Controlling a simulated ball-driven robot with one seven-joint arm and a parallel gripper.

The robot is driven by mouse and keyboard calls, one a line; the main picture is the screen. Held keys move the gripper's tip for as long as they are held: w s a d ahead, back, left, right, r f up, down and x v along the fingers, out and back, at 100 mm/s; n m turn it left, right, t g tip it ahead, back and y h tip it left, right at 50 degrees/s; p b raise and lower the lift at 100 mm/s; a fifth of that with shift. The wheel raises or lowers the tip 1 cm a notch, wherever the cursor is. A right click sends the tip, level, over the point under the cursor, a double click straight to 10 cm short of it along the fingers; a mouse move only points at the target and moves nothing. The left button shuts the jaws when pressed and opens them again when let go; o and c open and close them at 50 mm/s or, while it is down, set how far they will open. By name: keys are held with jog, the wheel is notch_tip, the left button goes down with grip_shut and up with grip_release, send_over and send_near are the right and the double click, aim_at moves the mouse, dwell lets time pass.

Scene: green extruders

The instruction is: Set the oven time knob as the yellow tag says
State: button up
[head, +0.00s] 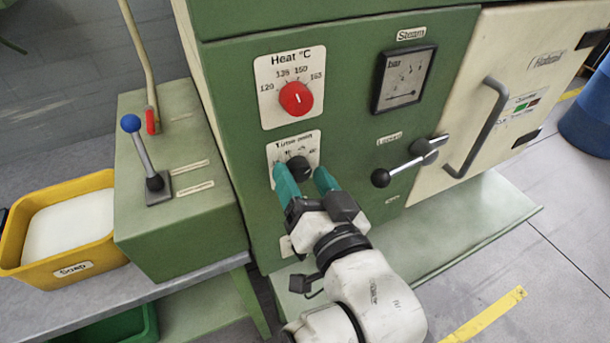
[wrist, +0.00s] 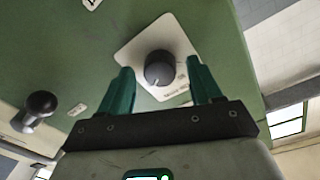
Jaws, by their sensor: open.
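The black time knob (head: 299,169) sits on a white "Time" plate (head: 315,138) on the green panel, below the red heat knob. My gripper (head: 302,178) is open at the plate, one teal finger on either side of the knob's lower part. In the wrist view the knob (wrist: 159,68) shows between and beyond the two open fingertips (wrist: 158,80), with a gap on each side. The plate's markings are partly hidden and too small to read fully. I see no yellow tag in either view.
A red heat knob (head: 296,98) is above and a steam gauge (head: 403,79) is up to the right. A black-knobbed lever (head: 405,168) sticks out right of my gripper. A blue-knobbed lever (head: 143,155) stands on the box at left, beside a yellow soap bin (head: 62,270).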

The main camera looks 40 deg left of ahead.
jog(key=shift+a, duration=0.1)
jog(key=shift+c, duration=0.4)
jog(key=c, duration=1)
jog(key=shift+o, duration=0.2)
jog(key=n+b, duration=0.1)
jog(key=n, duration=0.1)
jog(key=n+b, duration=0.1)
jog(key=b, duration=0.1)
jog(key=shift+f+n, duration=0.2)
jog(key=shift+n, duration=0.2)
jog(key=n+b, duration=0.3)
jog(key=n, duration=0.1)
jog(key=shift+f+n+b, duration=0.1)
jog(key=shift+n+b, duration=0.2)
jog(key=shift+b, duration=0.1)
jog(key=n+b, duration=0.3)
jog(key=n, duration=0.1)
jog(key=shift+w+n+y+b, duration=0.1)
jog(key=shift+n+y+b, duration=0.2)
jog(key=shift+y, duration=0.1)
jog(key=shift+n+g+b, duration=0.3)
jog(key=shift+n+b, duration=0.9)
jog(key=shift+n, duration=0.4)
